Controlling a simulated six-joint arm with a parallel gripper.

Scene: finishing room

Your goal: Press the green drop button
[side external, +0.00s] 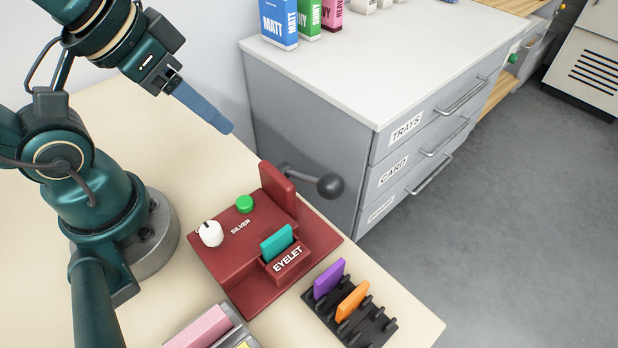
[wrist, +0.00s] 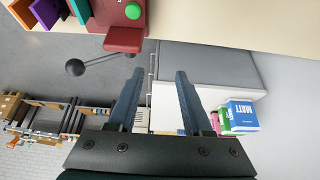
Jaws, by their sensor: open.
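The green button (side external: 245,204) sits on top of the dark red eyelet machine (side external: 222,255), beside a white knob (side external: 210,233) and the word SILVER. The button also shows in the wrist view (wrist: 133,11) near the top edge. A teal card (side external: 277,243) stands in the slot marked EYELET. My gripper (side external: 230,130) is above and behind the machine in the side view, apart from the button and touching nothing. In the wrist view its two blue fingers (wrist: 158,72) are spread with nothing between them.
A lever with a dark ball (side external: 330,185) sticks out from the machine's upright red block. A black rack (side external: 348,318) holds a purple and an orange card. A pink block (side external: 200,328) lies in a grey tray at the front. A grey drawer cabinet (side external: 330,75) stands behind, carrying several boxes.

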